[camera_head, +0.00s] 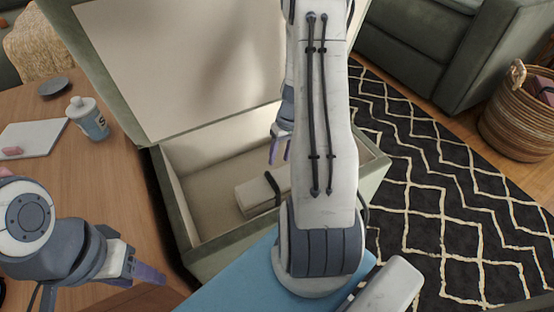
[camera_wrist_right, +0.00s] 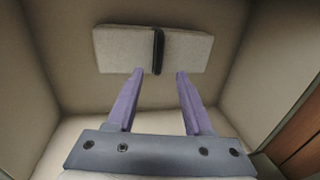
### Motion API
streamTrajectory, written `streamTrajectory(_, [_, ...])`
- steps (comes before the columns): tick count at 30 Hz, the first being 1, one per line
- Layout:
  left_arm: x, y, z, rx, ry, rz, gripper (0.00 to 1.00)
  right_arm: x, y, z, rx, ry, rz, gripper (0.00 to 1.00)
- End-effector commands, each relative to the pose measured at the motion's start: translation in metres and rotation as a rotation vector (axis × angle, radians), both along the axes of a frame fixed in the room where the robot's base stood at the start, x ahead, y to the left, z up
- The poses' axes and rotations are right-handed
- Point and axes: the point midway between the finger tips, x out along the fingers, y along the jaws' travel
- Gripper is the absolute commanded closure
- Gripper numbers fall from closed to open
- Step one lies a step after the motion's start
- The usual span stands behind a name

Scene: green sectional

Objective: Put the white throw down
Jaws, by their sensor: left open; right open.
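The white throw (camera_head: 252,196) is a folded, rectangular bundle with a dark strap around its middle. It lies on the floor of the open green storage box (camera_head: 205,254), which has a pale lining. In the right wrist view the throw (camera_wrist_right: 112,50) lies beyond the fingertips, with a visible gap. My right gripper (camera_head: 279,150) is inside the box opening, open and empty; its purple fingers (camera_wrist_right: 158,72) are spread apart. My right arm hides part of the throw and box in the head view. My left gripper (camera_head: 148,272) is open and empty at the lower left, outside the box.
The box lid (camera_head: 190,60) stands raised at the back.

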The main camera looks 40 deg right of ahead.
Motion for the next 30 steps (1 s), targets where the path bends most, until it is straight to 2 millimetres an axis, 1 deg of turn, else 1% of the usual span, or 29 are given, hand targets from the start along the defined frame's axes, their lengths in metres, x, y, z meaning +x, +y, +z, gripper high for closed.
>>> streamTrajectory(1, [0.000, 0.000, 0.007, 0.000, 0.000, 0.000, 0.45, 0.000, -0.001, 0.010, 0.000, -0.001, 0.000, 0.48])
streamTrajectory(3, [0.000, 0.000, 0.010, 0.000, 0.000, 0.000, 0.45, -0.001, -0.002, 0.014, 0.001, 0.000, 0.000, 0.48])
streamTrajectory(10, [0.000, 0.000, 0.011, 0.000, 0.000, 0.000, 0.45, -0.001, -0.003, 0.017, 0.000, 0.001, 0.001, 0.48])
streamTrajectory(12, [0.000, 0.000, 0.010, 0.000, 0.000, 0.000, 0.45, 0.002, 0.001, 0.020, -0.001, -0.001, 0.010, 0.48])
streamTrajectory(14, [0.000, 0.000, 0.010, 0.000, 0.000, 0.000, 0.45, 0.007, 0.011, 0.027, -0.005, -0.002, 0.033, 0.48])
streamTrajectory(17, [0.000, 0.000, 0.011, 0.000, 0.000, 0.000, 0.45, 0.022, 0.050, 0.051, -0.013, -0.006, 0.112, 0.48])
streamTrajectory(18, [0.000, 0.000, 0.011, 0.000, 0.000, 0.000, 0.45, 0.027, 0.073, 0.064, -0.018, -0.010, 0.156, 0.48])
streamTrajectory(20, [0.000, 0.000, 0.010, 0.001, 0.001, 0.000, 0.45, 0.030, 0.112, 0.086, -0.026, -0.012, 0.230, 0.48])
streamTrajectory(21, [0.000, 0.000, 0.010, 0.000, 0.000, 0.000, 0.45, 0.029, 0.139, 0.100, -0.030, -0.014, 0.280, 0.48])
streamTrajectory(22, [0.000, 0.000, 0.010, 0.000, 0.000, 0.000, 0.45, 0.026, 0.159, 0.110, -0.036, -0.015, 0.318, 0.48])
streamTrajectory(23, [0.000, 0.000, 0.010, 0.000, 0.000, 0.000, 0.45, 0.021, 0.178, 0.119, -0.039, -0.016, 0.355, 0.48])
streamTrajectory(24, [0.000, 0.000, 0.010, 0.000, 0.000, 0.000, 0.45, 0.013, 0.202, 0.131, -0.046, -0.019, 0.402, 0.48])
streamTrajectory(26, [0.000, 0.000, 0.010, 0.000, 0.000, 0.000, 0.45, -0.003, 0.235, 0.148, -0.055, -0.023, 0.475, 0.48])
streamTrajectory(27, [0.000, 0.000, 0.010, 0.000, 0.000, 0.000, 0.45, -0.017, 0.256, 0.158, -0.062, -0.026, 0.525, 0.48])
streamTrajectory(29, [0.000, 0.000, 0.010, 0.000, 0.000, 0.000, 0.45, -0.040, 0.281, 0.171, -0.072, -0.033, 0.594, 0.48])
streamTrajectory(30, [0.000, 0.000, 0.010, 0.000, 0.000, 0.000, 0.45, -0.056, 0.296, 0.179, -0.079, -0.039, 0.640, 0.48])
